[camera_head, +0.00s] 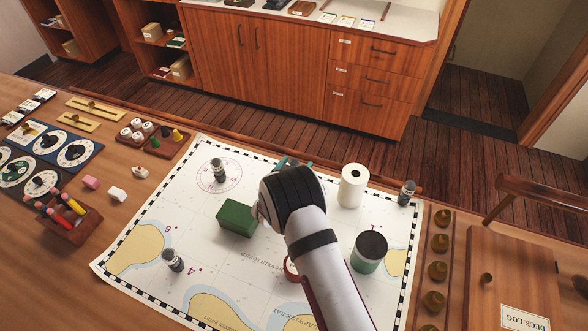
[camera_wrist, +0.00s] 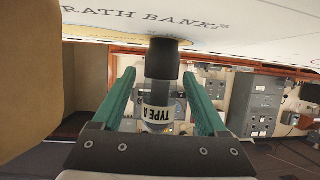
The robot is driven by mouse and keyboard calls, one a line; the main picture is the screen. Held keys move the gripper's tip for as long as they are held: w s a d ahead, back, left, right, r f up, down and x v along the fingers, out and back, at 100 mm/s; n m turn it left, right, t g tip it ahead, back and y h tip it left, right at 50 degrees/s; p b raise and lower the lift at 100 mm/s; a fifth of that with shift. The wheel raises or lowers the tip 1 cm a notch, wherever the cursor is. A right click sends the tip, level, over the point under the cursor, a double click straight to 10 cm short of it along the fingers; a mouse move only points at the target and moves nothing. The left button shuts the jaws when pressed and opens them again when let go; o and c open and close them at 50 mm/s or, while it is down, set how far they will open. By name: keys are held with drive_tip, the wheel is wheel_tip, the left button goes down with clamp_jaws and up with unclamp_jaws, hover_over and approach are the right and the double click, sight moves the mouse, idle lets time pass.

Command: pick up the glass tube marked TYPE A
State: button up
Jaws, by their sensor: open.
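The glass tube marked TYPE A (camera_wrist: 160,92) stands with its black end on the chart, between the two teal fingers of my gripper (camera_wrist: 163,100) in the wrist view. Its label reads TYPE A. My gripper is open, with a gap visible on each side of the tube. In the head view my gripper (camera_head: 293,163) is at the far middle of the chart, mostly behind my arm, which hides the tube. Other small dark-capped tubes stand at the chart's far left (camera_head: 218,170), near left (camera_head: 173,260) and far right (camera_head: 406,192); their labels are unreadable.
On the chart (camera_head: 140,215), a green box (camera_head: 236,218) is left of my arm. A white roll (camera_head: 353,186) and a dark-topped green canister (camera_head: 369,251) are to its right. A pen holder (camera_head: 70,225) is at the left, a wooden case (camera_head: 510,275) at the right.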

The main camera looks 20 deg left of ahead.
drive_tip(key=shift+w+f, duration=0.15)
drive_tip(key=shift+w, duration=0.25)
clamp_jaws()
